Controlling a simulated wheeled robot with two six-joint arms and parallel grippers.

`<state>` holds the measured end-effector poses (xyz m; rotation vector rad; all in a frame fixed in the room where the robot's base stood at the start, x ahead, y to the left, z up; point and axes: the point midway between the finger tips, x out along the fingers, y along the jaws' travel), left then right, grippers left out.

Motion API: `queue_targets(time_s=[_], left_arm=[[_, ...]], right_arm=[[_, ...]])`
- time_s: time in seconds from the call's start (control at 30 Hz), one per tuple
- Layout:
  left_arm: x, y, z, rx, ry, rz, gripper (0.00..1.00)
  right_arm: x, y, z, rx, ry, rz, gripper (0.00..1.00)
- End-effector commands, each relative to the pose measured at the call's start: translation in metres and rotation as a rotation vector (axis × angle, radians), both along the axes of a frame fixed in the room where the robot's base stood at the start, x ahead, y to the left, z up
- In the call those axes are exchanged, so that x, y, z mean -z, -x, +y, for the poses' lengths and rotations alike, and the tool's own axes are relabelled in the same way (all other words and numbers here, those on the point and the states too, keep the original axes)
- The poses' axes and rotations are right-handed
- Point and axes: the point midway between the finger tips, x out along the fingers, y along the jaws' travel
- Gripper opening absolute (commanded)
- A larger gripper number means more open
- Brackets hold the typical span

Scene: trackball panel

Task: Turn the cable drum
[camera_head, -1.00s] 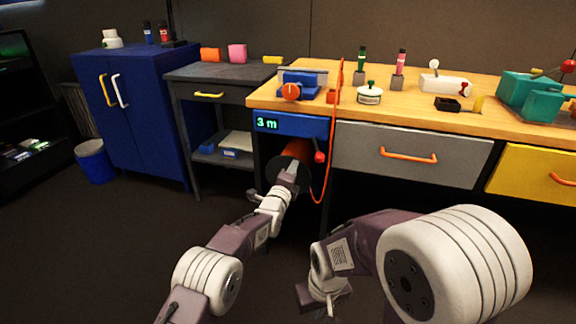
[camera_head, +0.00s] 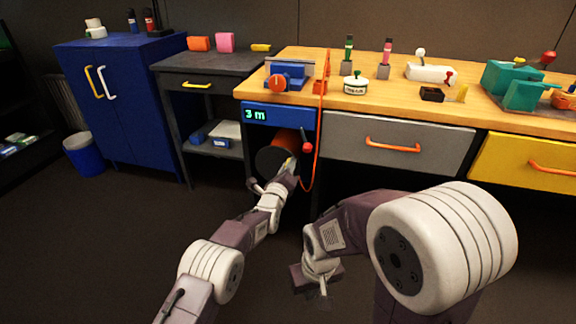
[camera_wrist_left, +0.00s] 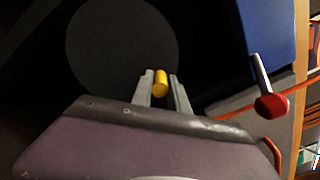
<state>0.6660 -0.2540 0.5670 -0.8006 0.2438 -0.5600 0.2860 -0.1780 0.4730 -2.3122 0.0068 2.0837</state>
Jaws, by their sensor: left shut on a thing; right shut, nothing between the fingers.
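The cable drum, with a dark round end disc (camera_head: 268,161) and orange winding (camera_head: 287,142), sits under the left end of the bench below a blue panel reading "3 m" (camera_head: 275,117). The disc also shows in the left wrist view (camera_wrist_left: 115,45). My left gripper (camera_head: 291,164) is at the disc's right side. In the left wrist view its fingers (camera_wrist_left: 161,84) are closed around a small yellow handle (camera_wrist_left: 161,79) in front of the disc. A red-knobbed lever (camera_head: 307,147) is just right of the drum. My right gripper (camera_head: 322,288) hangs low, shut and empty.
An orange cable (camera_head: 318,140) hangs past the bench front right of the drum. A grey drawer (camera_head: 395,146) is to the right. A dark side table (camera_head: 200,75) and blue cabinet (camera_head: 115,110) stand left. The floor in front is clear.

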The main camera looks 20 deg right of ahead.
Motion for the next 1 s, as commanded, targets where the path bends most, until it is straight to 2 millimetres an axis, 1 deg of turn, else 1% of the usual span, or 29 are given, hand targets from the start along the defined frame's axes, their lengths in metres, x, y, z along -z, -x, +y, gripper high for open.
queue_targets(time_s=[0.33,0.37,0.4,0.43,0.77,0.87,1.0], left_arm=[[-0.001,0.001,-0.001,0.003,0.0,-0.002,0.0],[-0.001,0.001,-0.001,0.002,0.0,-0.001,0.28],[0.0,0.001,-0.001,0.002,0.0,-0.001,0.39],[0.0,0.001,-0.001,0.002,0.0,-0.001,0.41],[0.0,0.001,0.0,0.001,0.0,0.001,0.41],[-0.002,0.005,0.003,0.001,-0.001,0.002,0.41],[-0.005,0.018,0.012,0.001,-0.001,0.003,0.41]], right_arm=[[0.0,0.0,0.0,0.0,0.0,0.0,0.0],[0.0,0.0,0.0,0.0,0.0,0.0,0.0],[0.0,0.0,0.0,0.0,0.0,0.0,0.0],[0.0,0.0,0.0,0.0,0.0,0.0,0.0],[-0.002,0.0,0.0,0.0,0.0,0.0,0.0],[-0.007,0.0,0.0,0.0,0.0,0.0,0.0],[-0.02,0.0,0.0,0.0,0.0,0.0,0.0]])
